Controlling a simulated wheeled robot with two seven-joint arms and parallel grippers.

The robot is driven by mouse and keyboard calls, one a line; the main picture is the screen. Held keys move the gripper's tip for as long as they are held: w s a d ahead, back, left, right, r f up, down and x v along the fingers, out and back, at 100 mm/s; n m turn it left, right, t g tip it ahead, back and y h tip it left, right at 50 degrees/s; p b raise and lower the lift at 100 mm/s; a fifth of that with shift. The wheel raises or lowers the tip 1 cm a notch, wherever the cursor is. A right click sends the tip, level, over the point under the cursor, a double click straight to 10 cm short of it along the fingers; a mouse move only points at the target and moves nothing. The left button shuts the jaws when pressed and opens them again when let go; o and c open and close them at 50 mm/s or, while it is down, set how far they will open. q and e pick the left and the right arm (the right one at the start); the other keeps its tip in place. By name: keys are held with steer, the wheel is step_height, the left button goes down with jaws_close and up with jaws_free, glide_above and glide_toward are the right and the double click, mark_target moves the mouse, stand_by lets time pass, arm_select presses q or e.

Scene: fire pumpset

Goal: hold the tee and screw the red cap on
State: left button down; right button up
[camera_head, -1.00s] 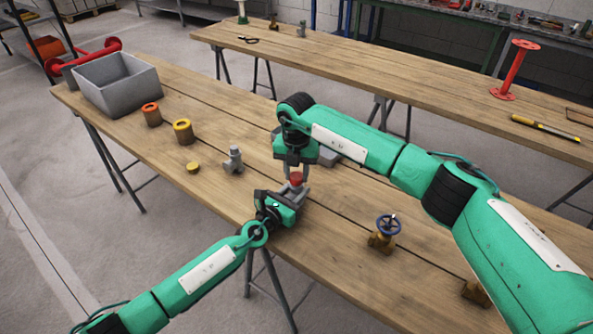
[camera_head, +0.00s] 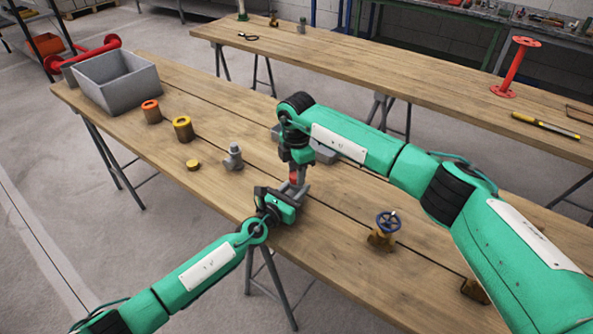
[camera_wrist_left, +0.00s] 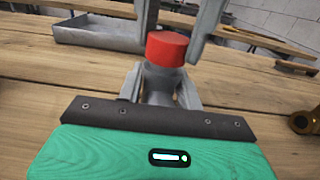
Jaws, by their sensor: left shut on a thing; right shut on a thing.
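The grey tee (camera_wrist_left: 160,84) stands upright between the fingers of my left gripper (camera_wrist_left: 161,90), which is shut on it. The red cap (camera_wrist_left: 167,48) sits on top of the tee; the thread between them is hidden. The cap also shows in the head view (camera_head: 294,178). My right gripper (camera_wrist_left: 177,32) comes down from above and is shut on the cap, one finger on each side. In the head view, my left gripper (camera_head: 293,192) is low over the table and my right gripper (camera_head: 298,174) is directly above it.
Another grey fitting (camera_head: 233,156), a yellow cap (camera_head: 193,164) and two ringed brass pieces (camera_head: 183,129) (camera_head: 151,111) stand to the left. A blue-wheeled valve (camera_head: 386,228) stands right. A grey tray (camera_head: 325,154) lies behind my right gripper; a grey bin (camera_head: 118,84) is far left.

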steer(key=m, duration=0.4)
steer(key=shift+m, duration=0.4)
steer(key=m, duration=0.6)
steer(key=shift+a+m, duration=0.4)
steer(key=shift+d+m, duration=0.3)
steer(key=shift+m, duration=0.6)
steer(key=o, duration=1)
steer(key=shift+d, duration=0.1)
